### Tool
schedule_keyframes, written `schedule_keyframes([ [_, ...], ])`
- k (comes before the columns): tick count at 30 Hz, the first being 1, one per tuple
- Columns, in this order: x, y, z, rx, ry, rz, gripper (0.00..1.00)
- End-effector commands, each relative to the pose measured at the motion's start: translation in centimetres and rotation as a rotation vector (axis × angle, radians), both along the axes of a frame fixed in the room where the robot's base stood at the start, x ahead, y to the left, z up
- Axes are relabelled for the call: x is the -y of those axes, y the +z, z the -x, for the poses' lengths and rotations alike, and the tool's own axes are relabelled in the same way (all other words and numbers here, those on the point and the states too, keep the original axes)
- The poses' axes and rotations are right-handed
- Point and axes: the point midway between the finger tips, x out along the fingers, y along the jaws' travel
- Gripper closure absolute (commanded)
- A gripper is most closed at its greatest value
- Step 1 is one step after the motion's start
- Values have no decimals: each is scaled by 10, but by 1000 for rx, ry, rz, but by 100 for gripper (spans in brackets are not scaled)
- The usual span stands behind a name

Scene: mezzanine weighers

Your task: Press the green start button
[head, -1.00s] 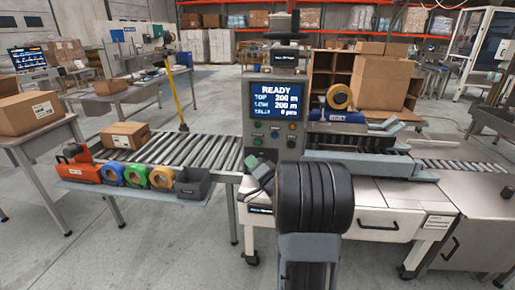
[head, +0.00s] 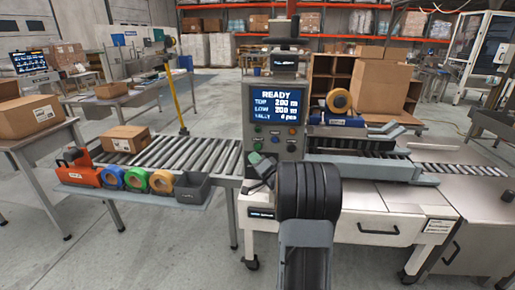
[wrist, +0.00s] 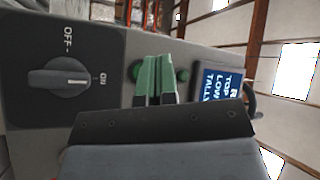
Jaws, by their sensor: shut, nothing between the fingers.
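A grey control column with a lit READY screen (head: 276,106) stands in front of me in the head view, with several coloured buttons below the screen. In the wrist view two green round buttons show at the fingers, one on the left (wrist: 134,70) and one on the right (wrist: 183,75). Which is the start button I cannot tell; no label is readable. My gripper (wrist: 155,78) is shut and empty, its green fingers in front of the panel and partly covering the buttons. Contact cannot be judged. My gripper (head: 258,164) is low on the column in the head view.
A black OFF/ON rotary switch (wrist: 62,80) is on the same panel in the wrist view. A roller conveyor (head: 180,150) with a carton (head: 125,138) lies left. A shelf of coloured tape rolls (head: 137,179) sits in front of it. Another carton (head: 381,83) stands right.

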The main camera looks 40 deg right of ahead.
Motion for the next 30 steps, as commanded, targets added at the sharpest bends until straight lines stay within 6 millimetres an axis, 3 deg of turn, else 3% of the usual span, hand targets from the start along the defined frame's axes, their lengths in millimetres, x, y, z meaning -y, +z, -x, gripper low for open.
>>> schedule_keyframes([
  [12,22,0,-23,-1,1,0,100],
  [30,23,0,-24,-1,1,0,100],
])
